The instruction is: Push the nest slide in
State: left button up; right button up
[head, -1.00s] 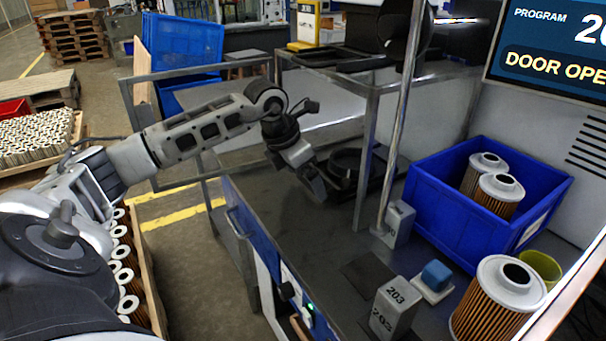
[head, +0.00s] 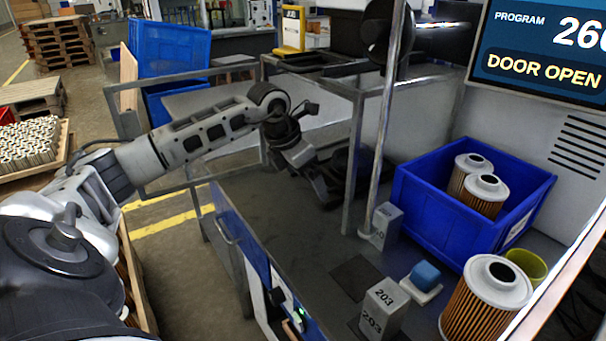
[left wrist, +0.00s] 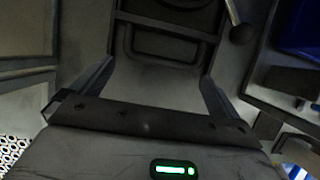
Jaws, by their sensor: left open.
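My left gripper (head: 325,188) is open over the dark bench at the machine, just left of the upright metal post. A dark slide-like part with a rounded frame (left wrist: 165,42) lies ahead of and between its spread fingers (left wrist: 157,72) in the left wrist view. I take this for the nest slide. In the head view a dark shape (head: 345,165) beside the gripper seems to be the same part, partly hidden by the gripper and frame. I cannot tell whether the fingers touch it. My right gripper is out of view.
A metal post (head: 384,130) stands close right of the gripper. A blue crate (head: 430,215) holds two filter cartridges; another cartridge (head: 487,305) stands in front. Grey blocks (head: 383,308) and a blue-topped pad (head: 425,275) sit on the bench. The screen (head: 540,50) reads DOOR OPEN.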

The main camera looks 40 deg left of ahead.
pick_arm(q)
jog(key=shift+r, duration=0.1)
jog(key=v, duration=0.5)
jog(key=shift+s+a, duration=0.15)
jog(key=shift+s, duration=0.1)
jog(key=s+b, duration=0.1)
jog(key=s, duration=0.1)
jog(key=s+a+b, duration=0.1)
jog(key=s+b, duration=0.1)
jog(key=s, duration=0.1)
jog(key=s+b, duration=0.1)
jog(key=s, duration=0.1)
jog(key=shift+s+a+f+b, duration=0.2)
jog(key=shift+s+a+b, duration=0.1)
jog(key=shift+a, duration=0.1)
jog(key=shift+s+a+r+b, duration=0.15)
jog(key=shift+s+b, duration=0.1)
jog(key=shift+s, duration=0.65)
jog(key=shift+s+a+f+b, duration=0.1)
jog(key=shift+s+a+b, duration=0.15)
jog(key=shift+s, duration=0.7)
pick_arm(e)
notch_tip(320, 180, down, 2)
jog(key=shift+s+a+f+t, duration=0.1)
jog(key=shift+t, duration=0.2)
